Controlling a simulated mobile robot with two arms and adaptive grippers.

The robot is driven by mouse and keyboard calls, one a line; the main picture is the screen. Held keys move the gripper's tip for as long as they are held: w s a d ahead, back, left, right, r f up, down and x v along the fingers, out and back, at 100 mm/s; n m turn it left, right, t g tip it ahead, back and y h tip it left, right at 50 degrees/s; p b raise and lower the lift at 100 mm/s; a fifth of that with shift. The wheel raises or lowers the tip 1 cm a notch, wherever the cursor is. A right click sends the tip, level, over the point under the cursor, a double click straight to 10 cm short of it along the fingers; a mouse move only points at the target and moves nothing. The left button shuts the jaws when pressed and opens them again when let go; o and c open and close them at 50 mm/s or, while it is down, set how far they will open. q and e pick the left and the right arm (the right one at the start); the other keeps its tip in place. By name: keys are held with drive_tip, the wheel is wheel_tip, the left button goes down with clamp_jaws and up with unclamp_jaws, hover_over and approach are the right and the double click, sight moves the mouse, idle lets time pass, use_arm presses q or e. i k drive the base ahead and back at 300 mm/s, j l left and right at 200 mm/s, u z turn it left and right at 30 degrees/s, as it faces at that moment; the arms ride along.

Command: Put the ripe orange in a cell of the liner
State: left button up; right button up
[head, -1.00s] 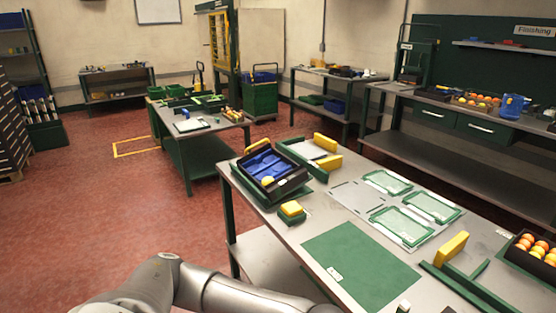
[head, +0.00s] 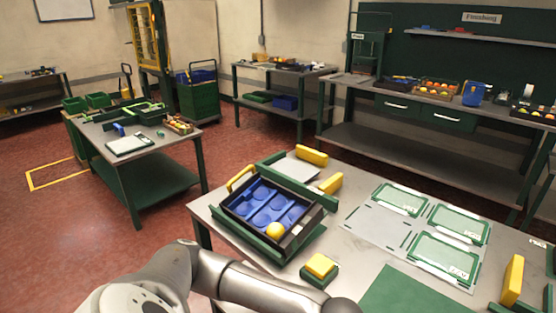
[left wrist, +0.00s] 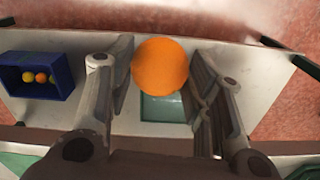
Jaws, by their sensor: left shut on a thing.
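A blue liner (head: 262,194) with several rounded cells sits in a black crate (head: 243,229) on the near table in the head view. The crate rests tilted on a green stand. A yellow-orange fruit (head: 274,230) lies in its near right cell; the other visible cells look empty. In the left wrist view, my left gripper (left wrist: 160,85) is shut on a bright orange (left wrist: 160,66), held between its fingers above a table surface. In the head view my grey arm crosses the bottom, and its gripper is out of frame. My right gripper is not in view.
A yellow-topped green block (head: 320,266) stands just in front of the crate. Green-framed trays (head: 445,257) lie to the right on the grey table (head: 350,262). In the left wrist view, a blue bin (left wrist: 62,70) holds several fruits.

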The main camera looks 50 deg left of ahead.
sight(244, 213)
drive_tip(key=j+z, duration=0.15)
drive_tip(key=j, duration=0.25)
drive_tip(key=k+j+z, duration=0.1)
drive_tip(key=j, duration=0.3)
drive_tip(key=k+j+z, duration=0.15)
drive_tip(key=j, duration=0.3)
drive_tip(key=j+z, duration=0.1)
drive_tip(key=j, duration=0.3)
drive_tip(key=k+j+z, duration=0.15)
drive_tip(key=j, duration=0.2)
